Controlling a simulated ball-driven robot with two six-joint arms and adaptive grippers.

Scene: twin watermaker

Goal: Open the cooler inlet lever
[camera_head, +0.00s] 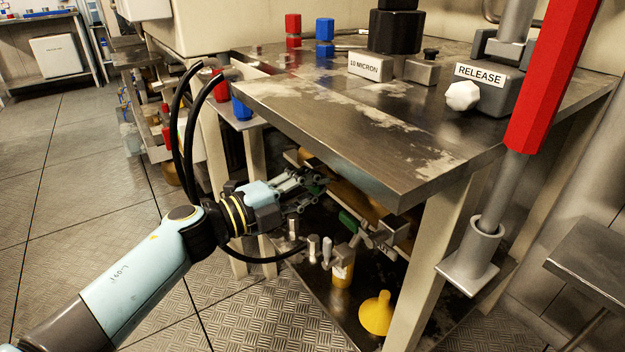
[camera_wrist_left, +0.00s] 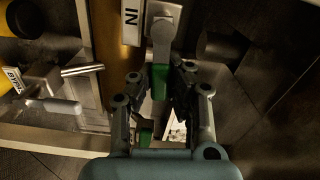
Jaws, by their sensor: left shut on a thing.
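My left gripper (camera_head: 312,184) reaches under the steel table from the left. In the left wrist view its two fingers (camera_wrist_left: 161,92) are shut on the green-handled lever (camera_wrist_left: 160,78). The lever's grey arm runs up to a valve body beside a white label (camera_wrist_left: 132,20), whose visible letters read "IN" upside down. In the head view the gripper mostly hides this lever. A second green handle (camera_head: 348,220) shows below and right of the gripper, apart from it. My right gripper is not in view.
The steel tabletop (camera_head: 340,120) overhangs the gripper, with a table leg (camera_head: 430,250) to the right. The lower shelf holds a yellow funnel (camera_head: 376,312) and small metal fittings. A label starting "BYPA" (camera_wrist_left: 13,79) shows left in the wrist view. Black hoses (camera_head: 187,120) arch behind my arm.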

